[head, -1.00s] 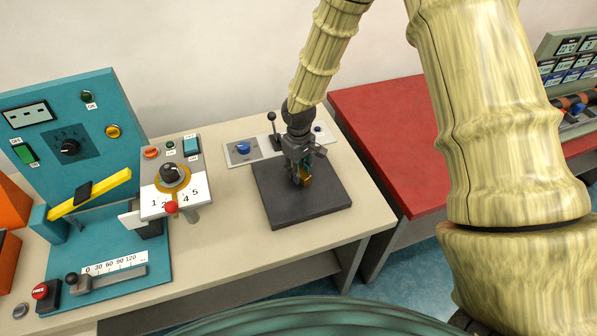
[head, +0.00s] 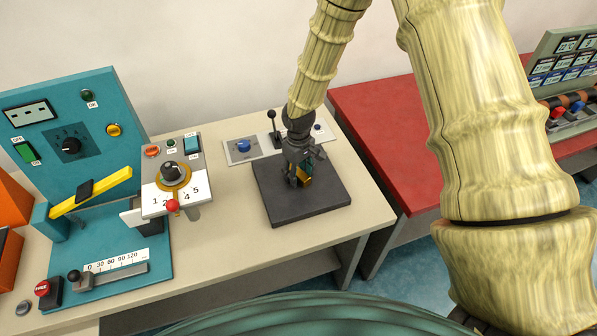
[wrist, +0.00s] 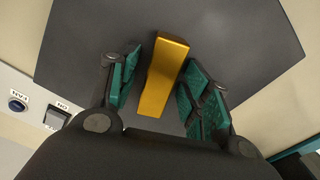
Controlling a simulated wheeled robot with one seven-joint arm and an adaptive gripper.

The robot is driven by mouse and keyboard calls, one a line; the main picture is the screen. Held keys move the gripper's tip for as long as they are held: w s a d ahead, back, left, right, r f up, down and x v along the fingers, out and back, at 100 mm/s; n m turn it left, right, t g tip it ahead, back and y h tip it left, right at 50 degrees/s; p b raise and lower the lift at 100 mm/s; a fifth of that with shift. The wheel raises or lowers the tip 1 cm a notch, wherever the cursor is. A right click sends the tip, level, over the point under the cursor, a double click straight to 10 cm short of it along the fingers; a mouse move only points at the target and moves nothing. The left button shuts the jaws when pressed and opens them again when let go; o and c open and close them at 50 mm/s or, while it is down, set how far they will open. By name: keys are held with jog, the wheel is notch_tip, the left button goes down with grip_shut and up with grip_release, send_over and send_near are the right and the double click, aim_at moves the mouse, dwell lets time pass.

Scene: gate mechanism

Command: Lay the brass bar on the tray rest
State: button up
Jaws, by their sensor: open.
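The brass bar (wrist: 163,78) is a gold-yellow block. In the wrist view it lies lengthwise between the two green-padded fingers of my gripper (wrist: 162,92), with dark gaps at its sides. The fingers are open around it, not clamped. In the head view my gripper (head: 300,178) points down over the dark grey square tray (head: 318,208), and a small part of the bar (head: 306,182) shows beside the fingers. The bar appears to be at the tray's surface; exact contact is hidden by the fingers.
A teal machine (head: 75,140) with a yellow lever (head: 105,190) and a numbered dial box (head: 175,185) stand to the left. A switch panel (head: 240,150) sits behind the tray. A red table (head: 385,130) is at right. Bare beige tabletop lies in front of the tray.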

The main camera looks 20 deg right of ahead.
aim_at(299, 172)
notch_tip(299, 172, up, 12)
jog(key=b, duration=0.3)
jog(key=shift+r, duration=0.15)
dwell(0.4)
